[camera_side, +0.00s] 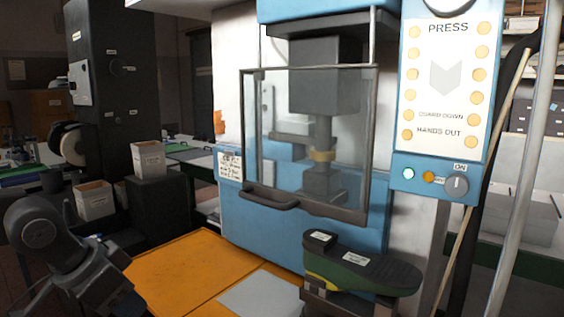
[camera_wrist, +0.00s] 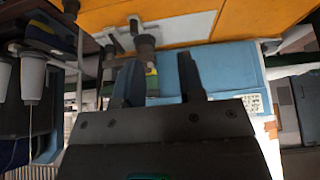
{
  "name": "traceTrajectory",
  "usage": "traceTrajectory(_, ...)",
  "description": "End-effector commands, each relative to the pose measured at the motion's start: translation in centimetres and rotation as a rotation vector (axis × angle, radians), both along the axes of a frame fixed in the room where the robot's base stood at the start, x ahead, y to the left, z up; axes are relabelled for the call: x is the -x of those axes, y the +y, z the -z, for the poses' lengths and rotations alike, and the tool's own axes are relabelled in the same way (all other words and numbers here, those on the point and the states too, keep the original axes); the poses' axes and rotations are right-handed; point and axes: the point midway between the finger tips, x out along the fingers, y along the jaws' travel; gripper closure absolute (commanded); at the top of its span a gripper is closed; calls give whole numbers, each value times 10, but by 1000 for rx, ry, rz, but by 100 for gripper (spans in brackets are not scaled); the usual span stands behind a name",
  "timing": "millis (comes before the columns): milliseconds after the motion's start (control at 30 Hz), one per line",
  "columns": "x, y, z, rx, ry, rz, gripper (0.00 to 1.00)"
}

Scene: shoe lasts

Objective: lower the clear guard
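The clear guard (camera_side: 275,120) is a see-through panel in a dark frame on the front of the blue and white press (camera_side: 230,205). It hangs upright in front of the press ram (camera_side: 325,75), with its lower edge above the orange table. Its dark handle (camera_side: 270,199) sticks out at the bottom edge. My arm is at the lower left of the side view, apart from the guard; its gripper end is not clear there. In the wrist view my gripper (camera_wrist: 160,60) is open, with a gap between its two dark fingers. I cannot make out the guard there.
A green and dark shoe-shaped piece (camera_side: 358,266) sits on a stand right of the guard, low in front. A control panel (camera_side: 443,110) with a lit green lamp is at the right. The orange table (camera_side: 185,265) is clear between arm and press. White boxes (camera_side: 150,160) stand behind.

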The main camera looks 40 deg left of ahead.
Motion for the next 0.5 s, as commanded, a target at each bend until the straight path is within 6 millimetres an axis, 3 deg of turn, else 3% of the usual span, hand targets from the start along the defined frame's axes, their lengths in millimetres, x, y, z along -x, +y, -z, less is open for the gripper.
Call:
traceTrajectory(367,-89,-30,-137,-12,-28,27,100)
traceTrajectory(500,-120,-48,-181,-12,-41,25,100)
